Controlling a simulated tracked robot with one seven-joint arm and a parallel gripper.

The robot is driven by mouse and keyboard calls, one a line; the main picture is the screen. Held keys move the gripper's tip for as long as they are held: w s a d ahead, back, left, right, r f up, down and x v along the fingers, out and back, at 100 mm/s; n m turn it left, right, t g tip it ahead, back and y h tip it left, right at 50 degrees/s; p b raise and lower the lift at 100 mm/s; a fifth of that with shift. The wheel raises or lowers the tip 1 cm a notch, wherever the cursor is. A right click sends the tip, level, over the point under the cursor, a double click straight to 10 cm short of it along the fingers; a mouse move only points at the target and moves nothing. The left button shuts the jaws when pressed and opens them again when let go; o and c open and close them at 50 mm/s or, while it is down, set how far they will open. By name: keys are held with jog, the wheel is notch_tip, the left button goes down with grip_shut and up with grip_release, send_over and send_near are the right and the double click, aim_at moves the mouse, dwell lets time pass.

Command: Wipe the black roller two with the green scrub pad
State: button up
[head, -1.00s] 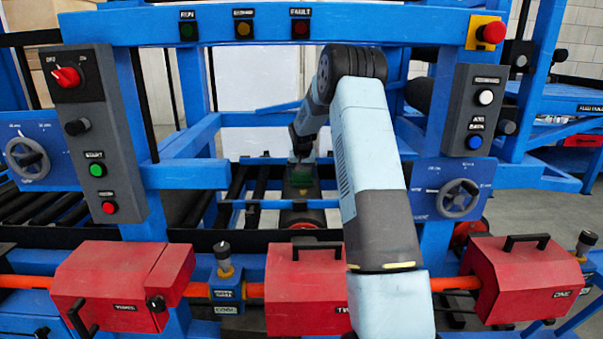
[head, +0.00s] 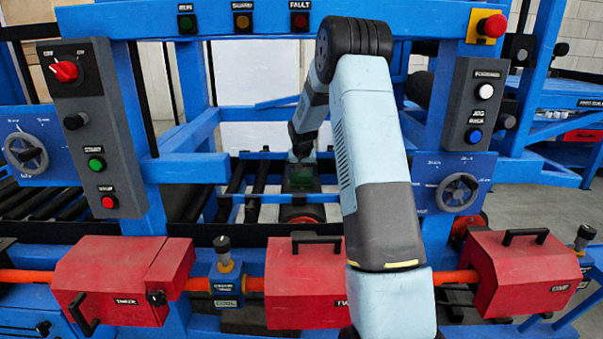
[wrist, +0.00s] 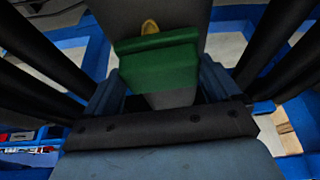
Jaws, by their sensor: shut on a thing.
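My gripper (head: 301,178) reaches through the blue frame and is shut on the green scrub pad (head: 303,186). In the wrist view the pad (wrist: 158,64) sits between the two fingers of my gripper (wrist: 160,85), with a broad dark grey surface just beyond it. I cannot tell whether the pad touches that surface. Black rollers (head: 260,186) lie beside my gripper in the head view. In the wrist view, dark rollers flank it at left (wrist: 38,48) and right (wrist: 285,40). Which one is roller two cannot be read.
Blue frame beams (head: 270,22) cross above my arm. A control box with a red knob (head: 66,71) stands at left, and a button box (head: 474,118) at right. Several red covers (head: 125,280) and an orange pipe (head: 455,277) run along the front. A handwheel (head: 457,193) is right of my arm.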

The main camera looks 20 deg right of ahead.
jog(key=shift+s+a+f, duration=0.1)
jog(key=shift+s+a, duration=0.15)
jog(key=shift+s, duration=0.4)
jog(key=shift+s+a+r, duration=0.1)
jog(key=shift+s+a, duration=0.2)
jog(key=shift+s, duration=0.35)
jog(key=shift+s+a+f, duration=0.1)
jog(key=shift+s+a, duration=0.15)
jog(key=shift+s, duration=0.4)
notch_tip(320, 180, up, 6)
jog(key=shift+r, duration=1.5)
